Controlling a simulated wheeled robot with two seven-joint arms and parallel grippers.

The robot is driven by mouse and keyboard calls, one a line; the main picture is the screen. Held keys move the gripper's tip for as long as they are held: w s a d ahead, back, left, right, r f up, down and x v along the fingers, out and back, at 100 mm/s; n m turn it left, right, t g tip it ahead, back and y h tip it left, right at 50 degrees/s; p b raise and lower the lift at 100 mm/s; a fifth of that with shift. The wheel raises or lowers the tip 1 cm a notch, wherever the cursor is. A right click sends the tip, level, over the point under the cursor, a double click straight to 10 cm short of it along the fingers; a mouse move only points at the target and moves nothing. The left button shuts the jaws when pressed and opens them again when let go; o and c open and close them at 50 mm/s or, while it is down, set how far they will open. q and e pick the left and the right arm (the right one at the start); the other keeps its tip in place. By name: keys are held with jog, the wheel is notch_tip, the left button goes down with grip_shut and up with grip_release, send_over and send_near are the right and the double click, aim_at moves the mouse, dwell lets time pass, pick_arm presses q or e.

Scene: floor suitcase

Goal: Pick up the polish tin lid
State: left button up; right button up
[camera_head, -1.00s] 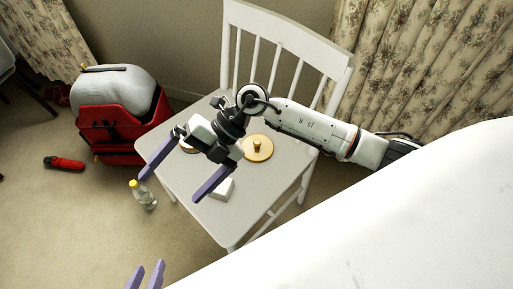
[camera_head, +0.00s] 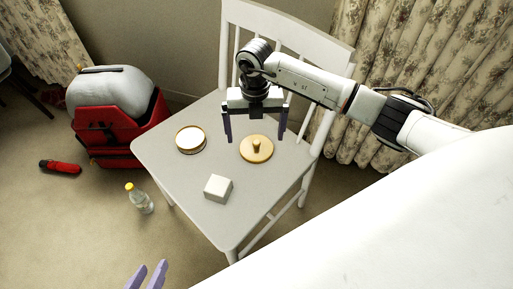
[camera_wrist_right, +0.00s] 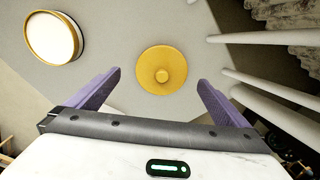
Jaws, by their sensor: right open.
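The polish tin lid (camera_head: 257,150) is a round yellow-gold disc with a small knob in its middle. It lies flat on the white chair's seat, knob up. In the right wrist view the lid (camera_wrist_right: 162,70) shows beyond and between the open fingers. My right gripper (camera_head: 254,139) points down above the lid, open and empty, its purple fingers apart from it. A round open tin (camera_head: 190,140) with a pale inside and gold rim sits left of the lid; it also shows in the right wrist view (camera_wrist_right: 52,37). My left gripper (camera_head: 148,275) shows only its purple fingertips, apart, at the bottom edge.
A white box (camera_head: 218,188) stands on the seat near the front. The chair's slatted back (camera_head: 290,45) rises behind my right gripper. A red suitcase (camera_head: 115,130), a bottle with a yellow cap (camera_head: 139,198) and a red object (camera_head: 60,168) are on the floor.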

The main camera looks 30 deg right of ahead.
aim_at(256, 142)
notch_tip(256, 142, down, 4)
jog(key=shift+s+d+r+b, duration=0.1)
jog(key=shift+s+r+b, duration=0.05)
jog(key=shift+b, duration=0.3)
jog(key=c, duration=1.1)
